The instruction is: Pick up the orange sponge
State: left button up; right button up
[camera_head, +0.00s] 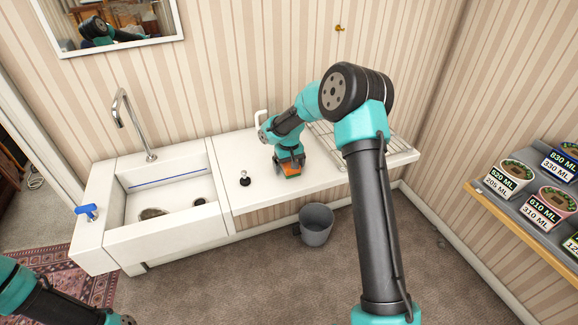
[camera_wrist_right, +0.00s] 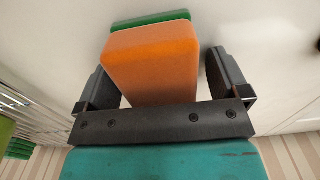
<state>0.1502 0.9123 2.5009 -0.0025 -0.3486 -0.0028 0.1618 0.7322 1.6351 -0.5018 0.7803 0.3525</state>
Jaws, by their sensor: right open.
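The orange sponge (camera_head: 291,170) lies on the white counter beside the sink, mostly covered by my right gripper in the head view. In the right wrist view the orange sponge (camera_wrist_right: 152,62) is a block with a green layer at its far side. My right gripper (camera_head: 289,167) is over it, and in the wrist view its two fingers (camera_wrist_right: 160,85) stand open on either side of the sponge, with gaps showing at both. My left arm (camera_head: 45,300) shows at the lower left; its gripper is out of view.
The white counter (camera_head: 250,203) holds a small dark-based item (camera_head: 245,178) and a wire rack (camera_head: 392,153). The sink (camera_head: 168,181) with a tap is at the left. A grey bin (camera_head: 316,226) stands on the floor below. A shelf (camera_head: 520,228) of labelled pots is at the right.

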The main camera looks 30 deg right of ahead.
jog(key=c, duration=1)
jog(key=shift+r, duration=0.5)
notch_tip(320, 180, up, 3)
jog(key=shift+f, duration=0.1)
jog(key=s+a+r, duration=0.1)
jog(key=s+a, duration=0.7)
jog(key=s, duration=0.5)
jog(key=shift+s+a, duration=0.2)
jog(key=shift+s, duration=0.15)
jog(key=shift+r, duration=0.1)
